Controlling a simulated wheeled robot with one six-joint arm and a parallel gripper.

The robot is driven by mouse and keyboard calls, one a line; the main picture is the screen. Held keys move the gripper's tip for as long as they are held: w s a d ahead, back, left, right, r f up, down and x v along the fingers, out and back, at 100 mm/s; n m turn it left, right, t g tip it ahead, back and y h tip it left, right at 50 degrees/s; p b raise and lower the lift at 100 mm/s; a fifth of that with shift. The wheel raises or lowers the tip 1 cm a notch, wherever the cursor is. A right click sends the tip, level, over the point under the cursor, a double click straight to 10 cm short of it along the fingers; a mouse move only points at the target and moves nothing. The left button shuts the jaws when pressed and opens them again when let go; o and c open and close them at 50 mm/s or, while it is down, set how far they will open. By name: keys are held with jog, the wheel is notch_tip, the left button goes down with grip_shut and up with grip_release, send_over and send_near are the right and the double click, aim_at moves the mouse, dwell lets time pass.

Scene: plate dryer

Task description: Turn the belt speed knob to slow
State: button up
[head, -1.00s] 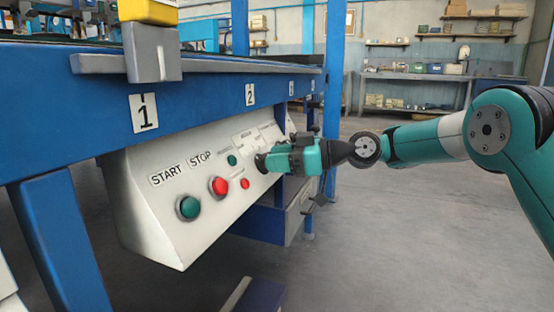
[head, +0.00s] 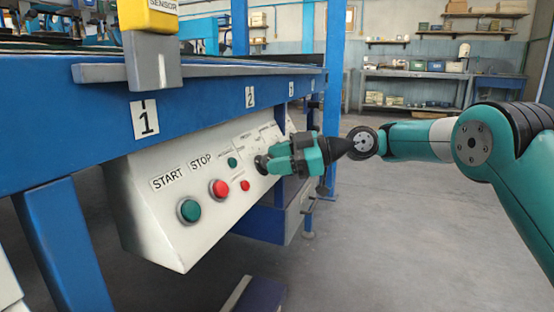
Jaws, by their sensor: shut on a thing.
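The sloped white control panel (head: 150,215) hangs under the blue conveyor frame. My gripper (head: 268,165) is at the right part of the panel and shut on a dark knob (head: 261,163). The fingers and gripper body hide most of the knob, so its pointer and setting cannot be read. Small labels (head: 250,138) above it are too small to read. The green START button (head: 189,211) and the red STOP button (head: 219,188) are left of my gripper.
A small green light (head: 232,162) and a small red one (head: 245,184) sit close to my gripper on its left. The blue frame (head: 200,105) overhangs the panel. A yellow sensor (head: 150,15) stands on the belt edge. The floor at right is open.

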jog(key=shift+f, duration=0.1)
jog(key=o, duration=0.9)
jog(key=shift+d, duration=0.1)
jog(key=w+p+v, duration=0.1)
jog(key=p+v, duration=1.6)
jog(key=p, duration=1.7)
jog(key=shift+s+r, duration=0.35)
jog(key=shift+s, duration=0.1)
jog(key=shift+d+f, duration=0.1)
jog(key=shift+f, duration=0.1)
